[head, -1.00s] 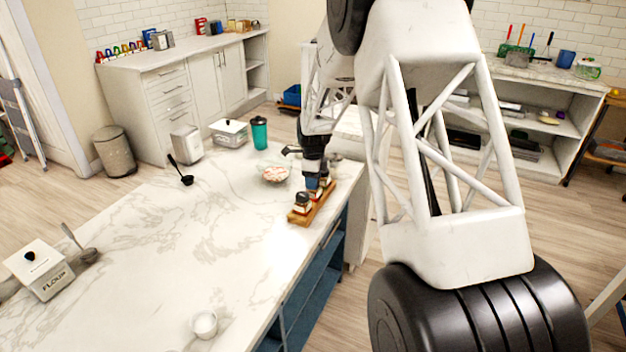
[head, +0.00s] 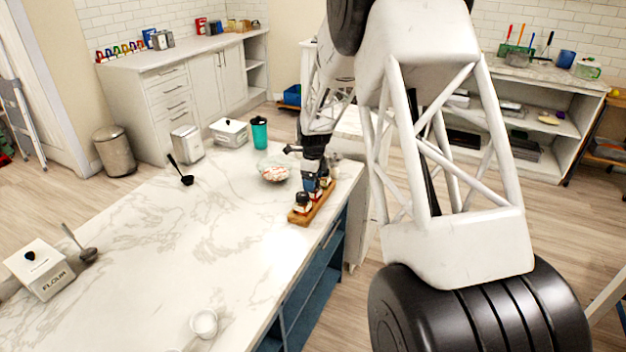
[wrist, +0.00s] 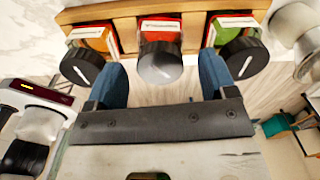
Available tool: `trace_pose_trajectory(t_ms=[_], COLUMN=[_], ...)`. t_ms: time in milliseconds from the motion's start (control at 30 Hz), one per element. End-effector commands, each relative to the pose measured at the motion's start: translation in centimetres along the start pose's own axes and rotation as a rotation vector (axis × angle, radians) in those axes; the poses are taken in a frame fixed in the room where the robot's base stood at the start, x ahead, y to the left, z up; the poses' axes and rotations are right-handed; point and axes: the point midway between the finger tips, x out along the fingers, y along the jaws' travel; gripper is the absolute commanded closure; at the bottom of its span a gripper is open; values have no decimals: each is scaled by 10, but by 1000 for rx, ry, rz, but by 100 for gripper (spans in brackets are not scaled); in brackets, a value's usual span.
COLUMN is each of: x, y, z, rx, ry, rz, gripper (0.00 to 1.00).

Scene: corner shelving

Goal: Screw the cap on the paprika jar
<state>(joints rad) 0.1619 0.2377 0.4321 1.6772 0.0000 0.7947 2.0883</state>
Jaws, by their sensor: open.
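A wooden rack (head: 300,219) on the counter's right edge holds a row of small jars with dark caps. In the wrist view the rack (wrist: 120,14) shows three: a middle jar with a red label (wrist: 160,30), a left jar with an orange label (wrist: 98,40) and a right jar with a green label (wrist: 229,27). The names are too small to read. My gripper (wrist: 162,70) is open, its blue fingers on either side of the middle jar's dark cap (wrist: 160,66). I cannot tell whether they touch it. In the head view my gripper (head: 314,186) is over the rack, partly hiding the jars.
A bowl (head: 274,173) stands just left of the rack, with a teal tumbler (head: 259,133) behind it. A flour box (head: 40,271) and a small white cup (head: 204,323) are nearer. The counter's middle is clear.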

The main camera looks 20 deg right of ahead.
Motion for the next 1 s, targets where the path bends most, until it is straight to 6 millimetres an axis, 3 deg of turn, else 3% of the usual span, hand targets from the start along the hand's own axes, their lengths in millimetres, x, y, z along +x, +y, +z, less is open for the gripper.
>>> trace_pose_trajectory(t_ms=[367,800,1000], x=[-12,-63,-76], y=[0,0,0], z=[0,0,0], rx=[0,0,0], ry=[-1,-1,0], rz=[-2,-1,0], gripper=[22,22,22])
